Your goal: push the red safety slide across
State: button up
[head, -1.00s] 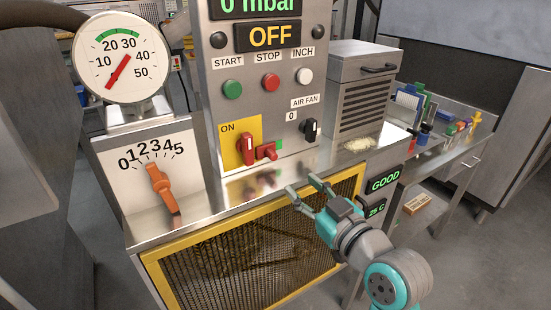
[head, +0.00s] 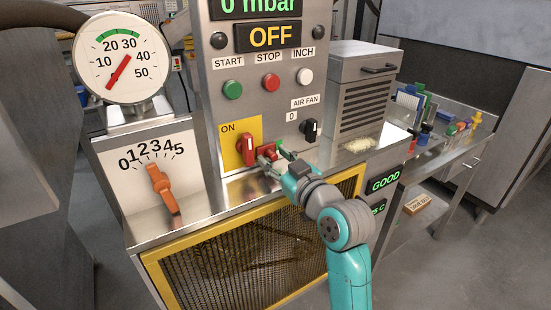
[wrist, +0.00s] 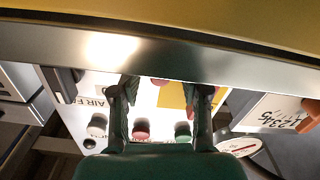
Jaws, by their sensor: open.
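The red safety slide (head: 266,150) is a small red block low on the grey control panel, just right of the red ON switch (head: 247,150) on its yellow plate. My gripper (head: 272,155) is open, with its fingertips at the slide, one on the left and one on the right. The fingers partly cover the slide, and I cannot tell whether they touch it. In the wrist view my gripper (wrist: 166,86) has its fingers spread, and a small red part of the slide (wrist: 160,82) shows between them.
The black air fan knob (head: 311,129) sticks out to the right of my gripper. The START (head: 232,89), STOP (head: 271,82) and INCH (head: 305,76) buttons are above. The orange dial handle (head: 160,188) is to the left. A metal ledge (head: 225,195) runs below the panel.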

jog(key=shift+w+a, duration=0.1)
grip_shut()
jog(key=shift+a, duration=0.1)
jog(key=shift+s+a, duration=0.45)
jog(key=shift+a, duration=0.1)
grip_release()
jog(key=shift+a, duration=0.1)
